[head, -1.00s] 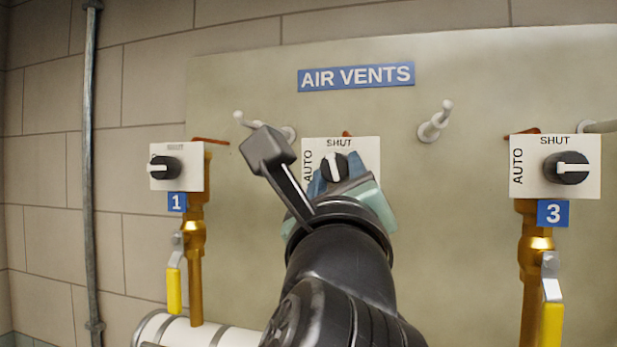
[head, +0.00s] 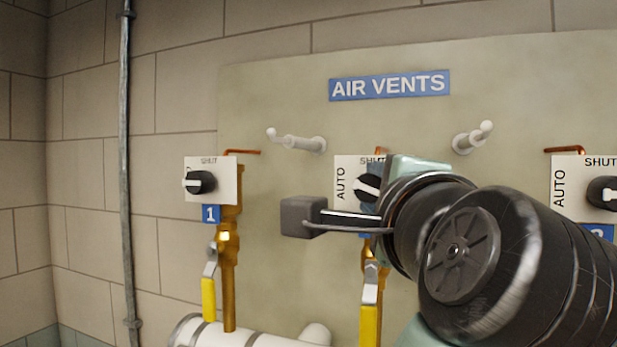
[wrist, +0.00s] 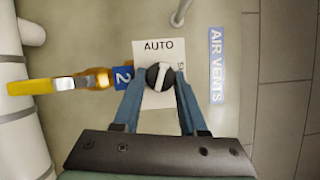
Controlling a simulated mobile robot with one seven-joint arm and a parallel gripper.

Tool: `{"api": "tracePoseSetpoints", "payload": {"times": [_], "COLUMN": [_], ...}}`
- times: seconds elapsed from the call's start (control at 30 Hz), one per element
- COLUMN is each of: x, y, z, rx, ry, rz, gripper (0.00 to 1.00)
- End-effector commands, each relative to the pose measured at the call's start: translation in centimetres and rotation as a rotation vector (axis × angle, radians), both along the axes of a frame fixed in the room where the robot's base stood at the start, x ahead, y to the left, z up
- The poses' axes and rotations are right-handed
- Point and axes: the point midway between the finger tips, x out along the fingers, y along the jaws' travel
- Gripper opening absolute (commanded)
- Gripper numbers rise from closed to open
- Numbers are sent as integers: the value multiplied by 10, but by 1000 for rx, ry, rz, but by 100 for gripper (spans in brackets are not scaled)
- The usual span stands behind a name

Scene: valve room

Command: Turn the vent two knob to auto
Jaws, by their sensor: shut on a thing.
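The vent two knob (wrist: 160,76) is black with a white pointer bar, on a white plate (wrist: 150,52) marked AUTO and SHUT above a blue 2 label (wrist: 123,77). In the wrist view the bar lies mostly toward AUTO, leaning slightly to the SHUT side. The knob (head: 366,186) also shows in the head view, partly covered by my wrist, with its bar slanting up to the left. My gripper (wrist: 160,88) is shut on the knob, one blue finger on each side.
Knob one (head: 200,182) is at left and knob three (head: 603,193) at the right edge. White pegs (head: 297,140) stick out of the panel above. A yellow-handled valve (head: 369,322) and a white pipe (head: 240,338) lie below.

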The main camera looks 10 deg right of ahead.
Motion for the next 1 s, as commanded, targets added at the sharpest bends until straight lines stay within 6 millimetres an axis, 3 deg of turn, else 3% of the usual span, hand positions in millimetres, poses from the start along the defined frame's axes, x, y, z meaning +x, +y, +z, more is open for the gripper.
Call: {"api": "tracePoseSetpoints", "payload": {"times": [0.5,1.0], "x": [0,0], "y": [0,0], "z": [4,3], "rx": [-268,-313], "ry": [180,211], "rz": [-1,-1], "gripper": [0,0]}}
